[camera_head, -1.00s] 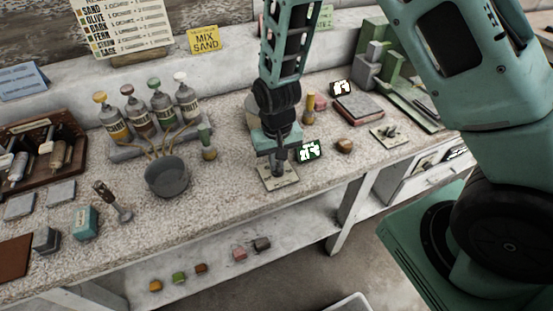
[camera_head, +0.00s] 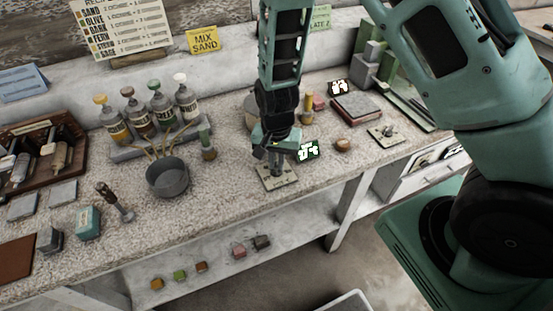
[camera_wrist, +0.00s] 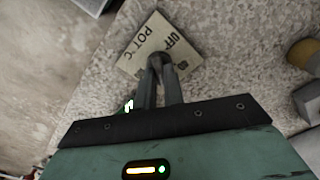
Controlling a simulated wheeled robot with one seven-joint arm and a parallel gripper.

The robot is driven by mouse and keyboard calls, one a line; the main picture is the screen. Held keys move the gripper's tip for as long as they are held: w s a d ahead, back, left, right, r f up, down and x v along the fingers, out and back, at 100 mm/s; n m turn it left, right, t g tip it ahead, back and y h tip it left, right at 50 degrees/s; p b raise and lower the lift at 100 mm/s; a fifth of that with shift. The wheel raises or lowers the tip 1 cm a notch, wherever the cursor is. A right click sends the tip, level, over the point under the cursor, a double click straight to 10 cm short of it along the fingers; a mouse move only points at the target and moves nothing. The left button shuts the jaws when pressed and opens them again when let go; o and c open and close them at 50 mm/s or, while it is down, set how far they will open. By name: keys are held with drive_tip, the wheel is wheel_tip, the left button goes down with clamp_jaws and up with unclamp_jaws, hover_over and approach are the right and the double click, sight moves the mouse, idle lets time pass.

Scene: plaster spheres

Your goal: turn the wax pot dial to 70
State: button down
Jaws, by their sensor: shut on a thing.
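The wax pot dial stands on a pale plate (camera_wrist: 145,47) marked "POT °C" and "OFF" in the wrist view. The same plate (camera_head: 285,181) lies on the bench near the front edge in the head view. My gripper (camera_wrist: 158,62) points down over the plate, with its fingers close together around the dial's knob. The fingers hide most of the knob, so its pointer and setting cannot be read. A small display with lit green-white digits (camera_head: 306,151) stands just right of my gripper; its digits are too blurred to read.
A grey pot (camera_head: 167,178) stands to the left, with several bottles (camera_head: 147,112) behind it. A second plate with a small knob (camera_head: 387,134) and a brown lump (camera_head: 343,145) are to the right. A yellow "MIX SAND" card (camera_head: 204,40) stands at the back.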

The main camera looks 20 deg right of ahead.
sight(276, 165)
drive_tip(key=shift+w, duration=0.1)
drive_tip(key=c, duration=1.5)
unclamp_jaws()
drive_tip(key=shift+r, duration=0.1)
wheel_tip(276, 165, up, 17)
drive_tip(key=shift+r, duration=0.15)
